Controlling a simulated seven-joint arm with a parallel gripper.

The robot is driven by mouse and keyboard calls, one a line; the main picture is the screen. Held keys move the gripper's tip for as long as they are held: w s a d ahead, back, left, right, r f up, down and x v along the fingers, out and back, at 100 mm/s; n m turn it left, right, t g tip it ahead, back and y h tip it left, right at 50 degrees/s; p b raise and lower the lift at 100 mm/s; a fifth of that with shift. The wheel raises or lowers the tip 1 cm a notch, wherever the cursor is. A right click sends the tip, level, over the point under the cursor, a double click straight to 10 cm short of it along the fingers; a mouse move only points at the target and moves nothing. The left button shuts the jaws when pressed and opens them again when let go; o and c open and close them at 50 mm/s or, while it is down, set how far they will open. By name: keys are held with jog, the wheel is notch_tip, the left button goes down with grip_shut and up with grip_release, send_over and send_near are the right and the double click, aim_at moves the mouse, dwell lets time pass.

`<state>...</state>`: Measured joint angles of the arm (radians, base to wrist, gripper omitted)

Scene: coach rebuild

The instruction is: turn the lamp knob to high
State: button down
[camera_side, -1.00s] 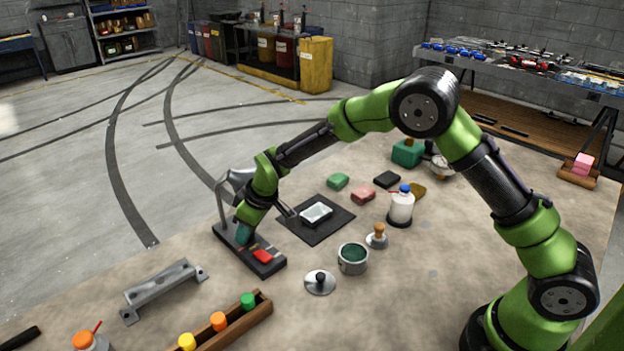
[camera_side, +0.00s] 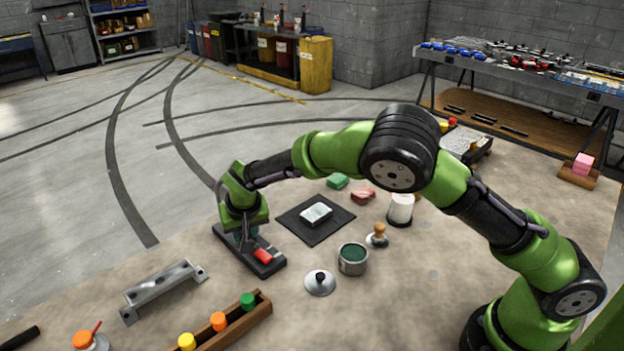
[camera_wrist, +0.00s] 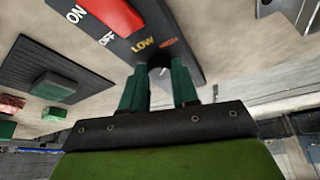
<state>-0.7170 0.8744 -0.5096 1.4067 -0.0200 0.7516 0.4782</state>
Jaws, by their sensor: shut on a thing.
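The lamp's dark base (camera_side: 268,268) lies on the bench at left of centre in the side view, with a red switch (camera_side: 263,256) on top. The base (camera_wrist: 172,18) also fills the top of the wrist view, with ON, OFF and LOW printed on it. A red label (camera_wrist: 169,42) beside LOW is hard to read. My gripper (camera_wrist: 158,72) has its green fingers down at the base, just beside these labels, shut on the knob. The knob is mostly hidden between the fingers, and its setting cannot be read. In the side view my gripper (camera_side: 245,240) stands over the base's far end.
A metal bracket (camera_side: 163,289) and a wooden tray of bottles (camera_side: 258,313) are nearer the camera. A tin (camera_side: 352,258) and a metal lid (camera_side: 320,283) stand to the right.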

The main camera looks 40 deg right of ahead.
jog(key=shift+m, duration=0.6)
jog(key=c, duration=0.8)
grip_release()
jog(key=shift+c, duration=0.2)
jog(key=v, duration=1.7)
jog(key=shift+w+a, duration=0.2)
jog(key=shift+a, duration=0.15)
